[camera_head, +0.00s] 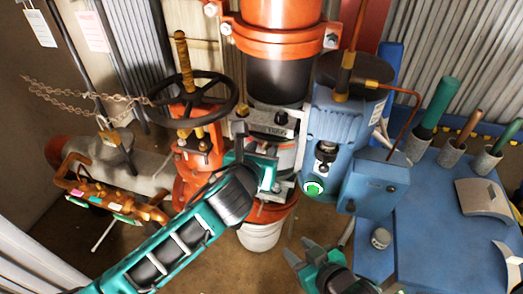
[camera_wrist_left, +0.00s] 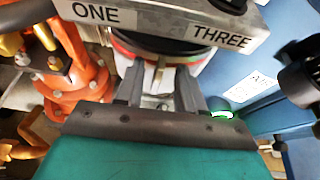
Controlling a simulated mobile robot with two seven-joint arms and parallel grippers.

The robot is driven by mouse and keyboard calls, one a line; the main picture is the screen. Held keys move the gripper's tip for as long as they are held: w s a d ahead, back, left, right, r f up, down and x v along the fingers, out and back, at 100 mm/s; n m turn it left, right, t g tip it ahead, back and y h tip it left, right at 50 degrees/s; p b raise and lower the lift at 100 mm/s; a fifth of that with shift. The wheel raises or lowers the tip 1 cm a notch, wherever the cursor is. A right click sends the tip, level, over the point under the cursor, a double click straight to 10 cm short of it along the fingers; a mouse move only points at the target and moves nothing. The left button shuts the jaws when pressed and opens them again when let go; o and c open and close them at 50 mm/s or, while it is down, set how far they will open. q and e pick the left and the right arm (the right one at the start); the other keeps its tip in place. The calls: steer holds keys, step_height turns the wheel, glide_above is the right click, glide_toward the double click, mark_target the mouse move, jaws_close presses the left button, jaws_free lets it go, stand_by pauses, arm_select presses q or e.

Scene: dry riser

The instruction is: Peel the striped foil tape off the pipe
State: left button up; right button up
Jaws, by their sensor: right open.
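The vertical pipe (camera_head: 282,80) stands in the middle of the head view, with a grey clamp plate across it. In the left wrist view, the plate (camera_wrist_left: 160,22) reads ONE and THREE. Just below it, a striped red, green and pale band, apparently the foil tape (camera_wrist_left: 160,60), wraps the pipe. My left gripper (camera_head: 275,168) is at the pipe below the plate. Its two fingers (camera_wrist_left: 161,92) stand apart in front of the band; contact cannot be told. My right gripper (camera_head: 310,258) is open and empty, lower down, right of the white bucket.
A red valve with a black handwheel (camera_head: 195,98) stands left of the pipe. A blue pump unit (camera_head: 340,125) with a green-lit button is close on the right. A blue bench (camera_head: 440,225) holds several handled tools. A white bucket (camera_head: 262,235) sits below the pipe.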

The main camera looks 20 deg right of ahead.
arm_select(q)
jaws_close()
stand_by(0.4)
steer(key=shift+s+a+f, duration=0.1)
steer(key=shift+s+a, duration=0.05)
steer(key=shift+s, duration=0.05)
stand_by(0.6)
steer(key=s+a, duration=0.4)
steer(key=s, duration=0.3)
steer(key=shift+a, duration=0.4)
stand_by(0.3)
stand_by(0.4)
